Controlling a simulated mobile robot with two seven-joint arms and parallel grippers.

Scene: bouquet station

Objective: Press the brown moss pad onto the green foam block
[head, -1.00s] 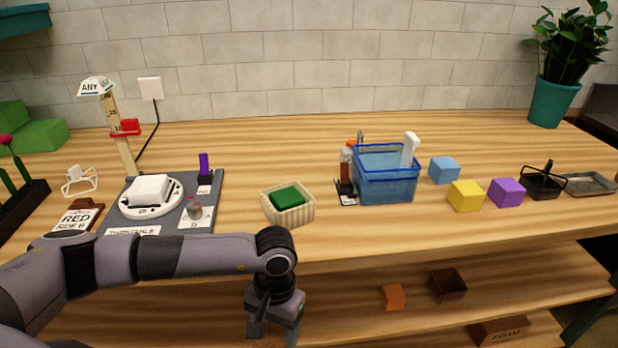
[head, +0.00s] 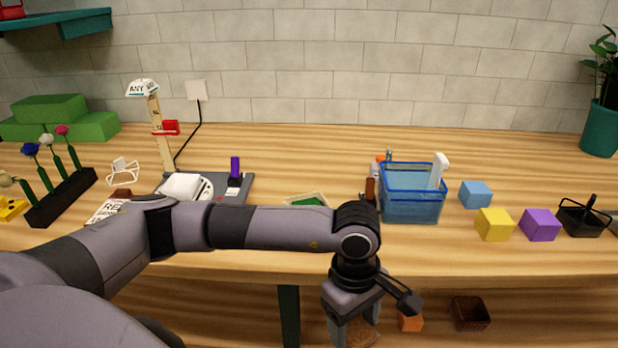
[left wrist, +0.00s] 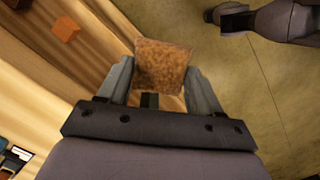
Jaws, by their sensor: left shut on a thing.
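The brown moss pad (left wrist: 164,66) is a flat, rough brown square. My left gripper (left wrist: 163,88) is shut on it, with a finger on either side. In the head view my left gripper (head: 352,318) hangs in front of the table edge, below the tabletop, and part of the pad (head: 357,334) shows at the bottom of the picture. The green foam block (head: 306,201) sits in a cream box (head: 322,197) on the table. My left arm hides most of the box and block. My right gripper is not in view.
A blue basket (head: 412,205) stands right of the foam box, with blue, yellow (head: 494,225) and purple (head: 540,225) cubes beyond it. A lower shelf holds an orange cube (head: 410,322) and a dark brown box (head: 470,314).

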